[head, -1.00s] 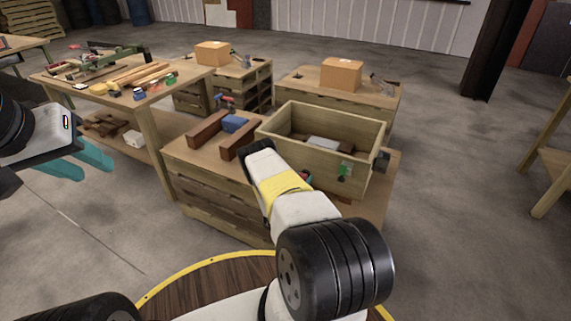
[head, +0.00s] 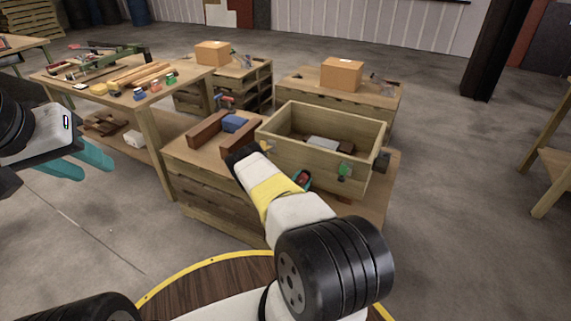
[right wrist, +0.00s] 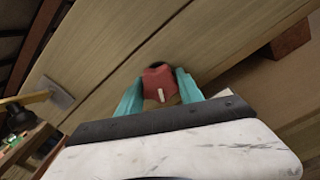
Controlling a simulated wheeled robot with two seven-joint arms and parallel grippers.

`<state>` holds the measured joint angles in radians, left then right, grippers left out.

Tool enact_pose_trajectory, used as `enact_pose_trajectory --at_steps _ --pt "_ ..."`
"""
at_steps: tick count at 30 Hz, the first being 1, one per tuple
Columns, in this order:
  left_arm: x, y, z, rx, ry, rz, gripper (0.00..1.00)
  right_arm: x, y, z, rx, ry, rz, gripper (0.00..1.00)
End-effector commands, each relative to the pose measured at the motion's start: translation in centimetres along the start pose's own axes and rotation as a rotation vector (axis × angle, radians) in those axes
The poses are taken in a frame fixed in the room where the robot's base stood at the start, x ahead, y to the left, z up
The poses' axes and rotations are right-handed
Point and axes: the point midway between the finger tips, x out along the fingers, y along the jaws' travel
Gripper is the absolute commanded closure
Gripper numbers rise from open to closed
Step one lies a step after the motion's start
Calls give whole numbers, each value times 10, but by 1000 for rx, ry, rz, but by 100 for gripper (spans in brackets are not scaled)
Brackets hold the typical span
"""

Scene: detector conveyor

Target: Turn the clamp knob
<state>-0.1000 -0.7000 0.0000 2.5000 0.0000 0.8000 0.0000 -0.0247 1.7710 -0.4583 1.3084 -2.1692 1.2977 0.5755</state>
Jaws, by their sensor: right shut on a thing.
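A red knob (right wrist: 160,82) with a white mark sits between the teal fingers of my right gripper (right wrist: 160,92) in the right wrist view. The fingers are shut on its sides, close to a plank wall. In the head view the red knob (head: 303,178) shows small, with teal around it, just past my forearm at the front of the wooden box (head: 300,160). Most of the right hand is hidden behind my arm there. My left gripper (head: 75,164) hangs at the far left, teal fingers apart and empty.
A yellow part (head: 267,147) and a green part (head: 344,171) are on the box front, either side of the red knob. A tool-covered table (head: 120,85) stands left.

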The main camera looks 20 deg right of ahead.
Motion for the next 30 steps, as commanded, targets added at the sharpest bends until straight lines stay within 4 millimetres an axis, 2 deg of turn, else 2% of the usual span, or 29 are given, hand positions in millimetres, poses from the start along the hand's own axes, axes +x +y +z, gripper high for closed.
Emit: enact_pose_trajectory --at_steps 18,30 --pt "0 0 0 0 0 0 64 0 2 0 579 0 0 97" --pt "0 0 0 0 0 0 64 0 2 0 847 1 0 97"
